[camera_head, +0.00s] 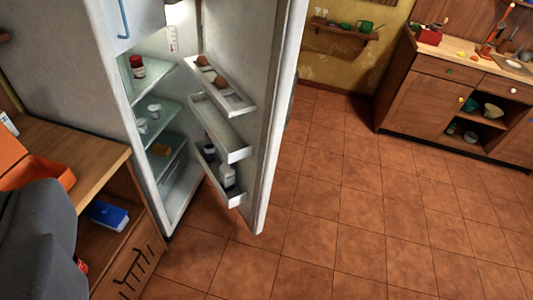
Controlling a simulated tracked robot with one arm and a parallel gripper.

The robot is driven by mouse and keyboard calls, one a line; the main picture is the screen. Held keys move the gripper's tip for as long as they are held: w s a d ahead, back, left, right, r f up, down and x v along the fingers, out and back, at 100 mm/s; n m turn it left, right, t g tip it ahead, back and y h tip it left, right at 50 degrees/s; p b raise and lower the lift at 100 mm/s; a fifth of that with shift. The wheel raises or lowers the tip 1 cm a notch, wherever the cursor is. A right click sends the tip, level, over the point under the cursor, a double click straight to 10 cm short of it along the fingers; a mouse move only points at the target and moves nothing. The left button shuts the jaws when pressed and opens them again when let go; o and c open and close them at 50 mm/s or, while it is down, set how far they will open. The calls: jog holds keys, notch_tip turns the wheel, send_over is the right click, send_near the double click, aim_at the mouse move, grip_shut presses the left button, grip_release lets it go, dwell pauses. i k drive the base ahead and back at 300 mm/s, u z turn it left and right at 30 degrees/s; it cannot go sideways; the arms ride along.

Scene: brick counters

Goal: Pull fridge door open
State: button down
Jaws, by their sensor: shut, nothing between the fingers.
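The fridge (118,95) stands at the left with its lit interior showing. Its door (262,130) stands wide open, swung out toward the right. The inner side of the door faces left and carries white door shelves (215,125) with brown eggs, a bottle and other small items. A blue handle (124,18) is on the upper, smaller door, which looks shut. The outer handle of the open door is hidden. The fingers of my gripper are not in this view, and nothing is seen touching the door.
A wooden counter (75,155) with an orange object (38,165) stands close at the left, and a dark grey shape is in front of it. Tiled floor (340,210) is clear right of the door. A wooden cabinet (430,95) stands at the far right.

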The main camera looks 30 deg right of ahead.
aim_at(254, 45)
jog(key=z, duration=0.45)
jog(key=i, duration=1.1)
jog(key=u, duration=0.15)
